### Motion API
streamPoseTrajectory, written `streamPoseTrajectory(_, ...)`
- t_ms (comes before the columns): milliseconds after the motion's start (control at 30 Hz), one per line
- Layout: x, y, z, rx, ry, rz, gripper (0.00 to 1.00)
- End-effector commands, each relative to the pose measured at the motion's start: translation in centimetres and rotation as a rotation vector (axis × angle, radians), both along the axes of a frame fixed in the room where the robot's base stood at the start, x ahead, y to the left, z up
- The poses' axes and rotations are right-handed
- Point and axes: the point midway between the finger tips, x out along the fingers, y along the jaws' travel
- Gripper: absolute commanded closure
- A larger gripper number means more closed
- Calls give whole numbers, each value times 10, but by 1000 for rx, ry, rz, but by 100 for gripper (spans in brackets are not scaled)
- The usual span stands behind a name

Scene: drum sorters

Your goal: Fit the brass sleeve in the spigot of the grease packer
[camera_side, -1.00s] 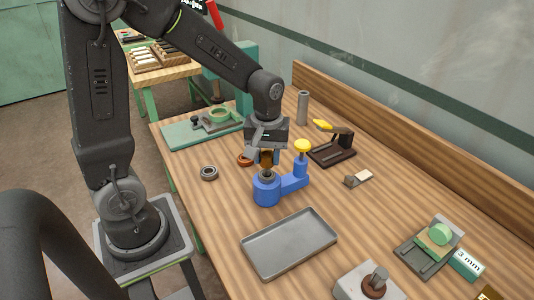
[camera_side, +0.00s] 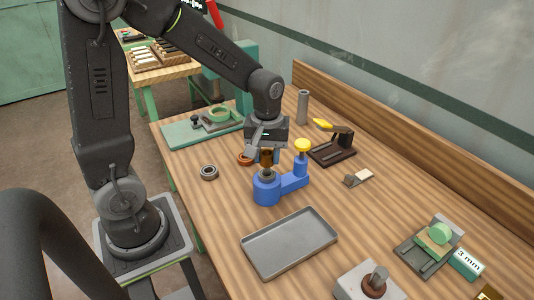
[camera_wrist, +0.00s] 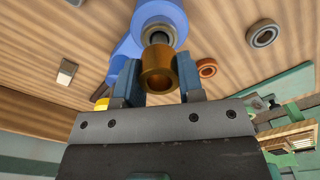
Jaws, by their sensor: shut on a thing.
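The blue grease packer (camera_side: 292,183) stands on the bench, with a yellow knob (camera_side: 302,146) on its rear post. A grey ring marks the spigot (camera_side: 267,174) on top of its round front body. My gripper (camera_side: 266,158) is shut on the brass sleeve (camera_side: 267,155), directly over the spigot. In the wrist view the sleeve (camera_wrist: 159,78) sits between both fingers (camera_wrist: 160,88), its open end facing the camera. Its far end overlaps the spigot ring (camera_wrist: 158,34); I cannot tell whether they touch.
A grey ring (camera_side: 209,172) and an orange-brown ring (camera_side: 245,158) lie to the left of the packer. An empty grey tray (camera_side: 262,265) lies in front.

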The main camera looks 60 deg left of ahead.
Motion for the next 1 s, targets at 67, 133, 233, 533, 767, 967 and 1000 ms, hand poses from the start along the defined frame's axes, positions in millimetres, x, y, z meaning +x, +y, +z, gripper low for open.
streamPoseTrajectory(67, 0, 0, 0, 0, 0, 0, 92)
streamPoseTrajectory(133, 0, 0, -2, 0, 0, 0, 92)
streamPoseTrajectory(233, 0, 0, -4, 0, 1, 0, 92)
streamPoseTrajectory(533, 0, 0, -11, 0, 0, 0, 92)
streamPoseTrajectory(767, 0, 0, -17, 0, 1, 0, 92)
streamPoseTrajectory(967, 0, 0, -21, 0, 0, 0, 92)
streamPoseTrajectory(1000, 0, 0, -22, 0, 0, 0, 92)
